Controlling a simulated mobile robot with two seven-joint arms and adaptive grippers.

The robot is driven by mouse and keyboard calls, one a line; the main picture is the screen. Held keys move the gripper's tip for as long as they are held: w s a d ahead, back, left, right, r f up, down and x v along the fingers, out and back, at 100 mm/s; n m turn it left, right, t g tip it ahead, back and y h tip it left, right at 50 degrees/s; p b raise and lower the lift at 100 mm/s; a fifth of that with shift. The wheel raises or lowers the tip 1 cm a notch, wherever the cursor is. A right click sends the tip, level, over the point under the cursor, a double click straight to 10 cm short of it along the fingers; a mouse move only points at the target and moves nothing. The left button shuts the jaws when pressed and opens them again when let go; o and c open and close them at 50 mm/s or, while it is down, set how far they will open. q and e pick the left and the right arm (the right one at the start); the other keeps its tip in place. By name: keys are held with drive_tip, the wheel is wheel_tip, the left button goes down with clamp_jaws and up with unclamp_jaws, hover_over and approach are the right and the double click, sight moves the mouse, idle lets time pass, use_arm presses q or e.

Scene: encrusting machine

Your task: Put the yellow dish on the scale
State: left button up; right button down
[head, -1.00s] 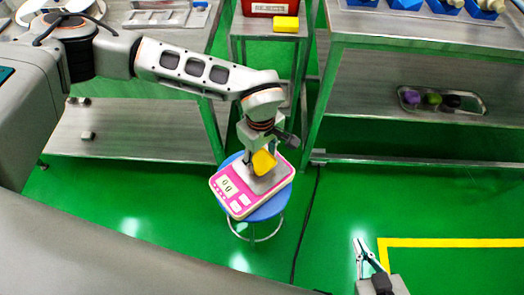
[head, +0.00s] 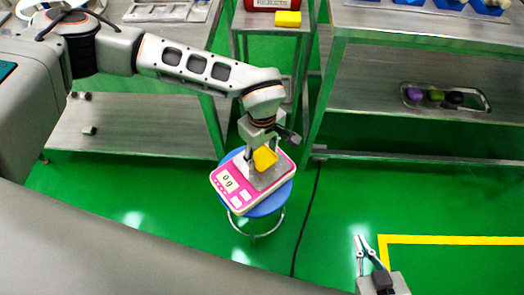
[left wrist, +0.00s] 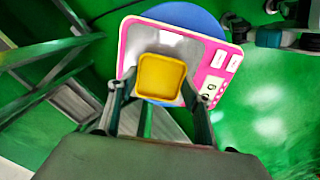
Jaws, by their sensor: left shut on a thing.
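The yellow dish (head: 264,158) is in my left gripper (head: 262,152), over the grey plate of the pink and white scale (head: 229,183). In the left wrist view the dish (left wrist: 161,76) sits between the two fingers of my left gripper (left wrist: 160,98), with the scale (left wrist: 214,72) below it. I cannot tell whether the dish touches the plate. The scale rests on a round blue stool (head: 268,206) and its display reads 0 g. My right gripper (head: 362,243) is at the lower right, its fingers empty and slightly apart at the tips.
A yellow block-like item (head: 288,18) lies on a small metal table behind, by a red container (head: 272,4). At the right, a shelf holds a tray (head: 478,101) with purple, green and dark items. A black cable (head: 308,215) runs across the open green floor.

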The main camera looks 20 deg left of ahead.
use_arm(q)
drive_tip(key=shift+f, duration=0.65)
use_arm(e)
drive_tip(key=shift+f, duration=0.15)
use_arm(q)
drive_tip(key=shift+f, duration=0.4)
use_arm(e)
drive_tip(key=shift+w+r, duration=0.1)
drive_tip(key=shift+r, duration=0.1)
idle(0.3)
use_arm(q)
drive_tip(key=o, duration=1.5)
drive_tip(key=shift+r, duration=0.1)
drive_tip(key=shift+r+p, duration=1.05)
drive_tip(key=shift+r, duration=0.8)
drive_tip(key=shift+r+p, duration=1.15)
drive_tip(key=shift+r, duration=0.9)
use_arm(e)
drive_tip(key=w+r+t, duration=0.1)
drive_tip(key=w+r, duration=0.2)
drive_tip(key=r, duration=0.5)
drive_tip(key=shift+w+t, duration=0.3)
